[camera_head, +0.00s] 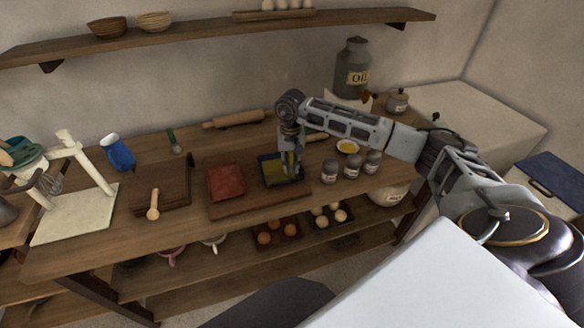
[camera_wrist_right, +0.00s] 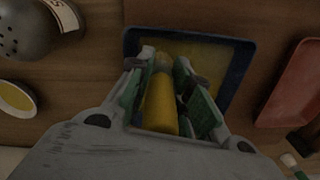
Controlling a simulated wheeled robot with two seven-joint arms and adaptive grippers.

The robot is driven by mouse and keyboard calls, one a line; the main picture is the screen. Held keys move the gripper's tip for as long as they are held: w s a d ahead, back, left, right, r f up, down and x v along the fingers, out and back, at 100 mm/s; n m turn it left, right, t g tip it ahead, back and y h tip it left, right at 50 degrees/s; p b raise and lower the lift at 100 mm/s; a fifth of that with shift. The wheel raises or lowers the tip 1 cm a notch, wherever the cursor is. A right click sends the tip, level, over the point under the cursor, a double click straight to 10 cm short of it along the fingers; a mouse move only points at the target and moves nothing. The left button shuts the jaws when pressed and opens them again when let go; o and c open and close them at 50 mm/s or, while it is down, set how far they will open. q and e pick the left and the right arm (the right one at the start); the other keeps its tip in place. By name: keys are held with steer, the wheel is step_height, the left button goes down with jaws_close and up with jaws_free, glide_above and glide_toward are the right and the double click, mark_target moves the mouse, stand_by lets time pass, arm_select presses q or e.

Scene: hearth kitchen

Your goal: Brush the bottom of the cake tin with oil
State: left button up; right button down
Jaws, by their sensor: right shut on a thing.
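A square blue cake tin (camera_head: 267,170) with a yellowish bottom sits on a wooden board. It also shows in the right wrist view (camera_wrist_right: 243,65). My right gripper (camera_head: 290,166) reaches down over the tin from above. In the wrist view it is shut on a yellow brush handle (camera_wrist_right: 160,104), which points down into the tin. The brush's far end is over the tin's bottom; I cannot tell whether it touches. A small bowl of yellow oil (camera_head: 348,147) stands right of the tin, also seen at the wrist view's left edge (camera_wrist_right: 15,97). My left gripper is not in view.
A red tin (camera_head: 226,183) sits just left of the blue one. Several grey shakers (camera_head: 329,172) stand close on its right. A wooden spoon (camera_head: 153,205) lies on a dark board further left. A rolling pin (camera_head: 233,120) and a grey oil can (camera_head: 353,70) are at the back.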

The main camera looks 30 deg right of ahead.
steer(key=shift+w+d, duration=0.15)
steer(key=shift+w, duration=0.5)
steer(key=shift+b, duration=0.3)
steer(key=shift+w+a+f+b, duration=0.15)
steer(key=shift+w+a, duration=0.1)
steer(key=shift+a, duration=0.5)
steer(key=shift+w+a+r+b, duration=0.1)
steer(key=shift+w+a+b, duration=0.1)
steer(key=shift+a, duration=0.55)
steer(key=shift+a+f, duration=0.1)
steer(key=shift+a, duration=0.05)
steer(key=shift+w+a, duration=0.2)
steer(key=shift+a, duration=0.4)
steer(key=shift+w+a, duration=0.3)
steer(key=shift+a, duration=0.5)
steer(key=shift+s, duration=0.1)
